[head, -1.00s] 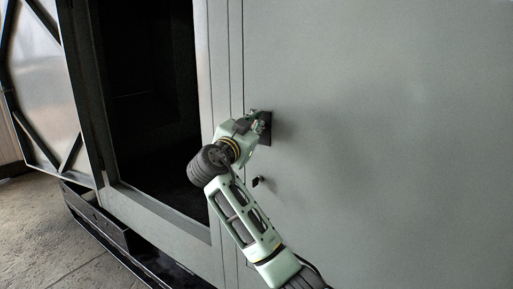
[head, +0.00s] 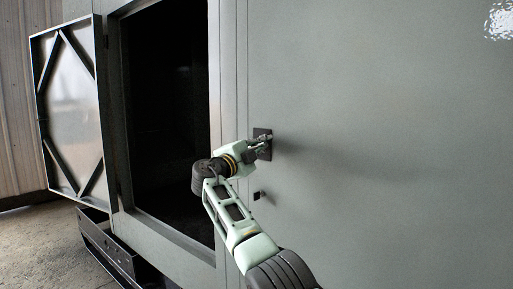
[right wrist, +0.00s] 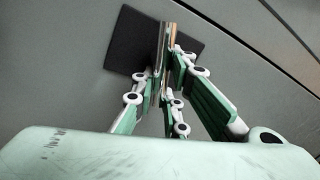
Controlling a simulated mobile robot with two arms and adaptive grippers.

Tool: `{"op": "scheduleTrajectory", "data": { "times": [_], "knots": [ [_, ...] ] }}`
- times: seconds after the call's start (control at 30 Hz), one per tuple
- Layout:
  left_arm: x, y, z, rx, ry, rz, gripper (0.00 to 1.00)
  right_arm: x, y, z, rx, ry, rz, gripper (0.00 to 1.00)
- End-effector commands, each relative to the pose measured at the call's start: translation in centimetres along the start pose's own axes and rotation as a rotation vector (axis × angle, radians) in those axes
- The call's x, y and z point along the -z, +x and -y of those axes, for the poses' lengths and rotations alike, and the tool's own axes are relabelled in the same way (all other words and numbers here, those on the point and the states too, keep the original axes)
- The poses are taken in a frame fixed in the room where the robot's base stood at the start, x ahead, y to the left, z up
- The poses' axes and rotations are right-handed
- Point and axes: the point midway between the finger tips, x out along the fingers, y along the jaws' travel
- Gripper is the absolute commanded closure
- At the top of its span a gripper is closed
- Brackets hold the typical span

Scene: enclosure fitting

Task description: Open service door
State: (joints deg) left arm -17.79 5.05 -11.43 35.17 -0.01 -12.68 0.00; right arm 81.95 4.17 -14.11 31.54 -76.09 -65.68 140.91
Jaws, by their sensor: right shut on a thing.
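The service door (head: 390,130) is a large flat grey panel filling the right of the head view, and it looks closed, flush with the frame along its left seam. A dark square handle plate (head: 266,132) sits near that left edge, and it also shows in the right wrist view (right wrist: 128,42). My right gripper (head: 263,141) reaches the plate from the lower left. My left gripper is not in view.
A small dark lock (head: 257,195) sits below the handle. To the left is a dark open compartment (head: 165,110) with its braced door (head: 72,105) swung out. A black base rail (head: 105,240) juts out below. Concrete floor (head: 35,235) lies at lower left.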

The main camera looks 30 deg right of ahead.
Motion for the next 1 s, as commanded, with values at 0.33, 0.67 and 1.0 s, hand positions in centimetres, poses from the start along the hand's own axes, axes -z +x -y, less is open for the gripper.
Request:
{"op": "scheduleTrajectory", "data": {
  "times": [0.33, 0.67, 1.0],
  "knots": [
    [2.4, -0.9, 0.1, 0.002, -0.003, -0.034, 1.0, 0.2, 0.6, -0.7, -0.003, 0.192, -0.042, 1.0],
    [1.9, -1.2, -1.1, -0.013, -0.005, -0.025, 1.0, 0.1, 0.6, -0.9, -0.003, 0.256, -0.052, 1.0],
    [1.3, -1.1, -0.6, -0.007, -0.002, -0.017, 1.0, 0.0, 0.5, -1.0, -0.005, 0.259, -0.051, 1.0]
  ]
}}
